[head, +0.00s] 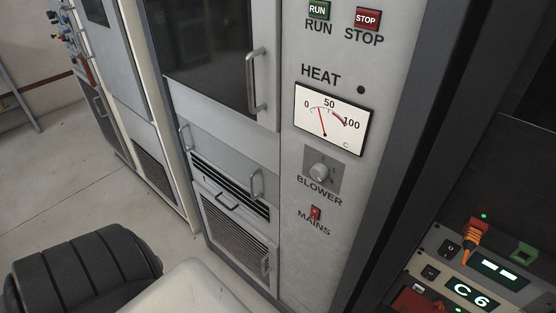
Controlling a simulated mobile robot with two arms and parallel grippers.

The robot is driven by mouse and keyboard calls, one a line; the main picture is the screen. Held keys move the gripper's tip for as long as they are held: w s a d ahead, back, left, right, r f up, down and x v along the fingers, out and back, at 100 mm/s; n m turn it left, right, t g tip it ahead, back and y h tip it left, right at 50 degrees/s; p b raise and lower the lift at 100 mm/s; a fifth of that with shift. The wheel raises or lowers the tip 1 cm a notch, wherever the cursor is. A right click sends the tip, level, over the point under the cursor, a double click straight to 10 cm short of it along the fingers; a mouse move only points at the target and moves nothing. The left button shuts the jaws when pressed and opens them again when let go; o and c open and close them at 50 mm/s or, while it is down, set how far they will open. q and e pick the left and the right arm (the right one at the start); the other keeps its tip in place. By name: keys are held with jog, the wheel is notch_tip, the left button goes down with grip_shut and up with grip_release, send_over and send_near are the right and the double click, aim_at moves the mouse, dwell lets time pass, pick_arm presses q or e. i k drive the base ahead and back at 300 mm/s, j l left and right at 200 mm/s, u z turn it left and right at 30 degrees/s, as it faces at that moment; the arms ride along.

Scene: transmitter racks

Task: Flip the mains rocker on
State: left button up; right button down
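The mains rocker (316,213) is a small red switch low on the light grey control panel (305,255), just above the printed word MAINS. It is too small to tell which way it is tipped. Neither of my grippers shows in the head view, and nothing is touching the rocker.
Above the rocker are the blower knob (320,172), the heat meter (331,119), the green RUN button (319,10) and the red STOP button (367,18). A door handle (257,81) sticks out on the left.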

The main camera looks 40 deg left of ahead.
aim_at(314, 213)
jog(key=j, duration=2.1)
